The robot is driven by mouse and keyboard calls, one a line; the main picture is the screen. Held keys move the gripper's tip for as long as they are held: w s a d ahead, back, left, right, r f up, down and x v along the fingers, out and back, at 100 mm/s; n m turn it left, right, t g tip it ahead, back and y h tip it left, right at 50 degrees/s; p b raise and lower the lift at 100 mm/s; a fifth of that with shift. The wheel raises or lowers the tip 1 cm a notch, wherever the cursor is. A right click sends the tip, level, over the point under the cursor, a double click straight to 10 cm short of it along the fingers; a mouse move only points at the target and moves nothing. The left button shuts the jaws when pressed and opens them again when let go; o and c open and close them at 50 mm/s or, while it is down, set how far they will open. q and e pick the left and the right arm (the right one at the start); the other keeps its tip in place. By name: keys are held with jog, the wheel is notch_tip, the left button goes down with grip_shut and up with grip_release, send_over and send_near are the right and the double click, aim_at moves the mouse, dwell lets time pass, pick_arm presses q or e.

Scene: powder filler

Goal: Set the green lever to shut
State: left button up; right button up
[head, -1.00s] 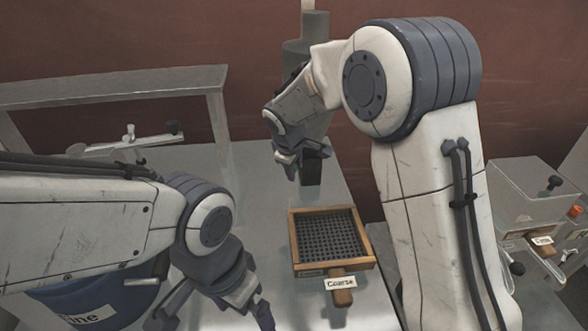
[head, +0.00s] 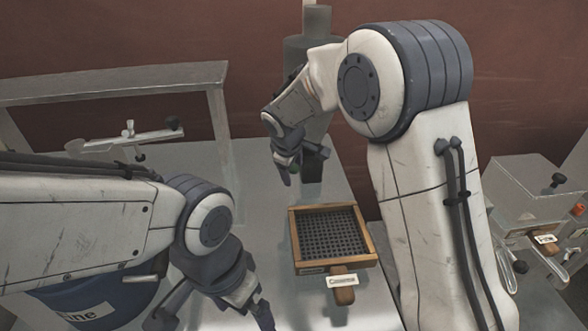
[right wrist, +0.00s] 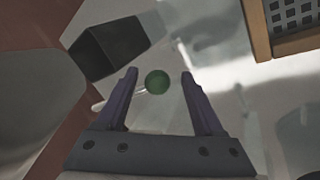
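The green lever's round knob (right wrist: 157,82) sits between the two fingertips of my right gripper (right wrist: 158,75) in the right wrist view, with a gap on each side. A thin pale rod shows beside the knob. In the head view my right gripper (head: 288,172) is at the grey column (head: 310,130) of the machine, by its dark spout, and largely hides the lever there. The right gripper is open and holds nothing. My left gripper (head: 252,302) is low in the head view, away from the lever; its finger gap is not clear.
A wooden-framed sieve (head: 332,268) labelled Coarse stands on the metal table in front of the column. A metal stand (head: 110,85) and a balance-like beam (head: 125,142) are at the left. A metal box (head: 535,190) stands at the right. A blue container (head: 90,305) is at lower left.

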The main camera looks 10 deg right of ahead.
jog(key=shift+r, duration=0.25)
jog(key=v, duration=1)
jog(key=shift+c, duration=0.3)
